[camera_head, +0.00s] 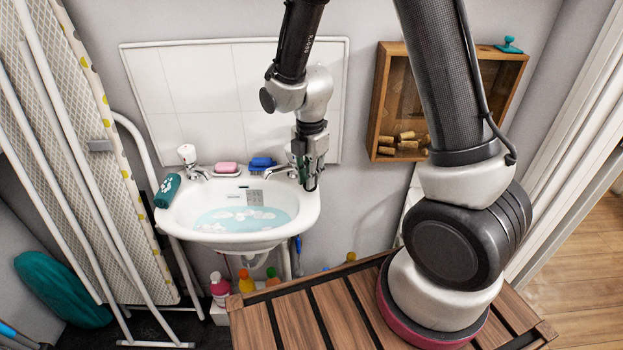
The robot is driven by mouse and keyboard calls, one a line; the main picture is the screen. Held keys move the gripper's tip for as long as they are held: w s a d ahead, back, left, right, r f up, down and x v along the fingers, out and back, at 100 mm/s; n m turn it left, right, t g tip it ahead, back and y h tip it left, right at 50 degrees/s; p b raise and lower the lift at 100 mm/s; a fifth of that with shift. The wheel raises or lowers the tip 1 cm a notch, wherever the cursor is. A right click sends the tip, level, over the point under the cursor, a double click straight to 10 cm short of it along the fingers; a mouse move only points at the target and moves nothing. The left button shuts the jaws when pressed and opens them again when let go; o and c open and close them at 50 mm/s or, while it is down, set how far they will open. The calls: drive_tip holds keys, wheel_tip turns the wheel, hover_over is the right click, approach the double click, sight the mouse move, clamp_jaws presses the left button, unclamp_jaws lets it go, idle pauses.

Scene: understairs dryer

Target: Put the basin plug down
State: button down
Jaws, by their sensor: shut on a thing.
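My gripper (308,183) points down over the right rim of the white basin (304,213), near the right tap. It is shut on the basin plug (301,170), of which only a small dark green part shows at the fingers. The fingers hide most of the plug, so its shape is unclear. The basin holds pale blue water with white suds. I cannot tell how far the gripper is above the rim.
Taps (187,155), pink soap (227,167) and a blue brush (262,162) line the basin's back. A teal bottle (168,190) lies on the left rim. A wooden wall box (386,75) holds corks; a teal knobbed object (509,45) sits on top.

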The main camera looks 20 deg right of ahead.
drive_tip(key=shift+f, duration=0.6)
drive_tip(key=c, duration=1.4)
unclamp_jaws()
drive_tip(key=shift+f, duration=0.1)
drive_tip(key=shift+a, duration=0.1)
wheel_tip(320, 180, up, 12)
drive_tip(key=shift+r, duration=0.15)
